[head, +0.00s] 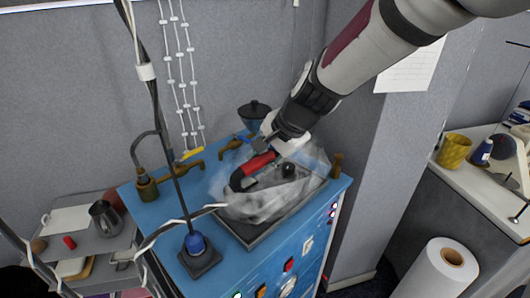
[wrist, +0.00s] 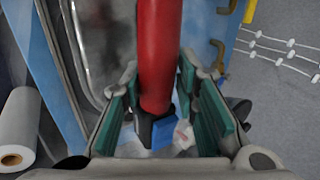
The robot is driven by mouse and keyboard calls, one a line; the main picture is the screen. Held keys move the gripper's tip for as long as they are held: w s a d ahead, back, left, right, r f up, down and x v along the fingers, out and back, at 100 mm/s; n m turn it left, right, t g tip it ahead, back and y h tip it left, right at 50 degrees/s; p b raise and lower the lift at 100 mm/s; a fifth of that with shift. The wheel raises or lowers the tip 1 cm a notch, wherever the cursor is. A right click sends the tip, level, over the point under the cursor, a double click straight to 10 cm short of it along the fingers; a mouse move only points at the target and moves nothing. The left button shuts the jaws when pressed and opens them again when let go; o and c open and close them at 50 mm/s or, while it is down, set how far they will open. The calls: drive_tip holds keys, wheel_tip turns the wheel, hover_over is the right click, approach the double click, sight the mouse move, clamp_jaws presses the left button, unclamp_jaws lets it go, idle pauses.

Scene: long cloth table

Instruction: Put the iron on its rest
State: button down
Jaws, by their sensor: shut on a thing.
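The iron (head: 258,163) has a red handle and a dark front end. My gripper (head: 272,150) is shut on the handle, above the blue cabinet top. The handle also shows in the wrist view (wrist: 158,55), running between the green finger pads of my gripper (wrist: 158,115), with a blue piece at its near end. A dark tray-like rest (head: 247,238) with a raised rim is set in the cabinet top, under the iron. Pale translucent haze veils the iron's underside and much of the tray, so I cannot tell whether they touch.
On the blue cabinet (head: 180,215), a black stand with a blue knob (head: 196,243) and a cable are at the front left. Brass taps (head: 146,186) stand at the back left. A dark funnel (head: 254,112) is behind. A grey wall closes the back.

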drive_tip(key=c, duration=1.2)
unclamp_jaws()
drive_tip(key=shift+f, duration=0.15)
drive_tip(key=v, duration=1.2)
drive_tip(key=s+d+n+h, duration=0.1)
drive_tip(key=s+d+n, duration=0.1)
drive_tip(key=s+d, duration=0.3)
drive_tip(key=s+d+n+h, duration=0.2)
drive_tip(key=s+d+n, duration=0.1)
drive_tip(key=s+d, duration=0.3)
drive_tip(key=s+d+n+t+h, duration=0.1)
drive_tip(key=s+d+n, duration=0.2)
drive_tip(key=s, duration=0.6)
drive_tip(key=shift+s+d+r, duration=0.1)
drive_tip(key=shift+d+r, duration=0.05)
drive_tip(key=shift+d, duration=0.5)
drive_tip(key=shift+s+d+r, duration=0.1)
drive_tip(key=shift+d+r, duration=0.05)
drive_tip(key=shift+d, duration=0.45)
